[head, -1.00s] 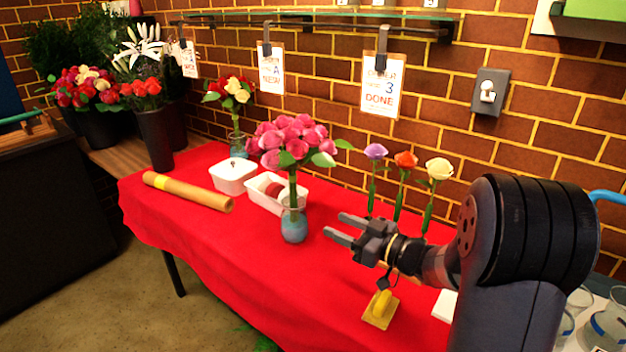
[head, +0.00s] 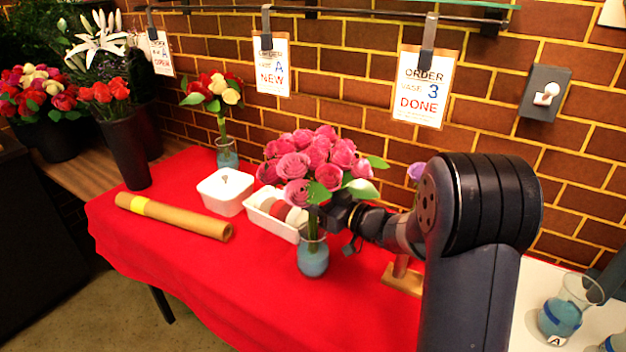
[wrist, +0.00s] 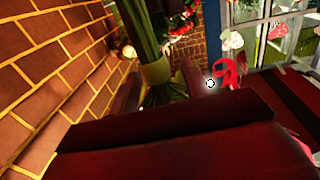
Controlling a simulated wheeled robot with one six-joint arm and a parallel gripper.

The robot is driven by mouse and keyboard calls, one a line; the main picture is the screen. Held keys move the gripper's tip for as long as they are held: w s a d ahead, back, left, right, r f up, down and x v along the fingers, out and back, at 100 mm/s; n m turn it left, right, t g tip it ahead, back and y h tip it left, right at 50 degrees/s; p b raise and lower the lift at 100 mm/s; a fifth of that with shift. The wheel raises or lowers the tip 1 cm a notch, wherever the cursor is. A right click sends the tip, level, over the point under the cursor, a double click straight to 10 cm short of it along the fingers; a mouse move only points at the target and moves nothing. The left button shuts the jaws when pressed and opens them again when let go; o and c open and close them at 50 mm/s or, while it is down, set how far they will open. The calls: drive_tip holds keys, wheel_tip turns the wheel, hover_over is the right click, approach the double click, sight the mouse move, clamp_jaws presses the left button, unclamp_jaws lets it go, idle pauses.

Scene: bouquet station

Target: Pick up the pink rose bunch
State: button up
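The pink rose bunch (head: 310,160) stands upright in a small glass vase (head: 313,262) with blue filling, on the red-covered table. My gripper (head: 328,218) is at the stems, just below the blooms and above the vase rim. In the wrist view the green stems, with a pale green band (wrist: 155,71), run between the two fingers of my gripper (wrist: 160,82). The fingers look apart, with a little room at the stems' sides. Blooms and leaves partly hide the fingers in the head view.
A white tray (head: 262,218) with rolls and a white box (head: 225,193) stand close behind left. A brown paper roll (head: 180,217) lies at left. A red and cream bunch (head: 215,95) stands behind. A purple flower (head: 415,172) shows behind my arm. Order cards hang on the wall.

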clamp_jaws()
drive_tip(key=shift+r, duration=0.15)
idle(0.4)
